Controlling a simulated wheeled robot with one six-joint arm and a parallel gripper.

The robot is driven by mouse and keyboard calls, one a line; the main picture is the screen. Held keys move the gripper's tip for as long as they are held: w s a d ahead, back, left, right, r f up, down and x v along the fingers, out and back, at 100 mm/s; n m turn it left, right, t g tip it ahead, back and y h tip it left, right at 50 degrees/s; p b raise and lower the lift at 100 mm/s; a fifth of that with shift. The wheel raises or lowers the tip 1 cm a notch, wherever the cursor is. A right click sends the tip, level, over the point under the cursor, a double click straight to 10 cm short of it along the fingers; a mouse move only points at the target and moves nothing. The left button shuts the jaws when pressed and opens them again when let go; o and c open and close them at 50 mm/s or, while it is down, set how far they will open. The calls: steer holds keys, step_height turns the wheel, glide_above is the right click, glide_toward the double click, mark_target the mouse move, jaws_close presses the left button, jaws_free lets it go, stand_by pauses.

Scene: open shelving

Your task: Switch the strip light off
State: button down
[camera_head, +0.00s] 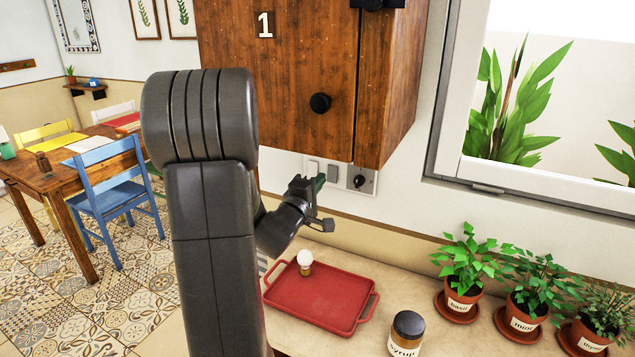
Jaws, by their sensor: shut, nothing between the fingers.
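A pale switch panel (342,176) is on the wall just under the wooden cabinet marked 1. It carries a white rocker (313,168), a grey rocker (333,173) and a dark round knob (360,181). My gripper (317,184) is shut and empty, with its tips in front of the panel's left part, close to the two rockers. I cannot tell whether it touches either one. The panel's lower left is partly hidden by the gripper. No strip light can be made out, so its state does not show.
The cabinet (290,95) overhangs the panel. Below, the counter holds a red tray (325,300) with a small white round thing (305,258), a syrup jar (406,333) and potted herbs (468,265) at right. A window (535,175) is at right; a table (65,165) stands far left.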

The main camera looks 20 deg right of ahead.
steer(key=r+v, duration=0.1)
steer(key=v, duration=0.7)
steer(key=shift+r+b, duration=0.4)
steer(key=shift+b, duration=0.05)
steer(key=shift+d, duration=0.3)
